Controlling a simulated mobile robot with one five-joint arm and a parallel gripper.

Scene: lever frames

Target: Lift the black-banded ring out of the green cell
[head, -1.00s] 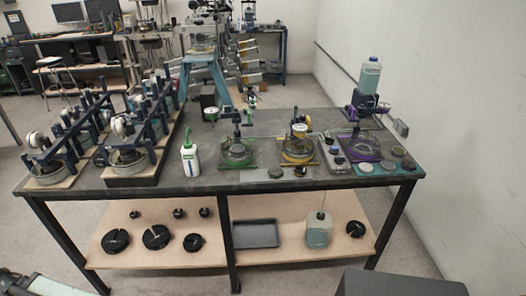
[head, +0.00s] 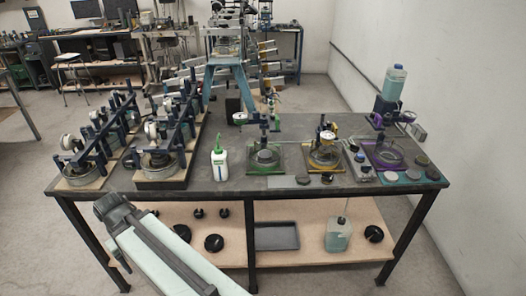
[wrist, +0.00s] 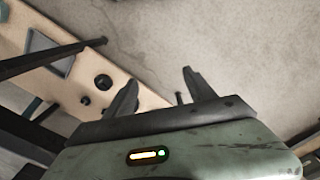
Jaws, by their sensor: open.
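The green cell (head: 265,157) sits on the table, left of a yellow cell and a purple cell. A round ring-like part shows inside it under a dark clamp stand, but it is too small to tell whether it has a black band. My gripper (wrist: 160,78) shows in the wrist view with its two dark fingers apart and nothing between them. It is away from the green cell, which does not show in that view. My pale arm rises at the lower left of the head view, in front of the table.
The yellow cell (head: 324,152) and purple cell (head: 386,153) stand to the right. A white bottle (head: 220,163) with a green cap stands just left of the green cell. Frames with gauges (head: 160,160) fill the table's left. The lower shelf (head: 300,240) holds a black tray, dark weights and a jug.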

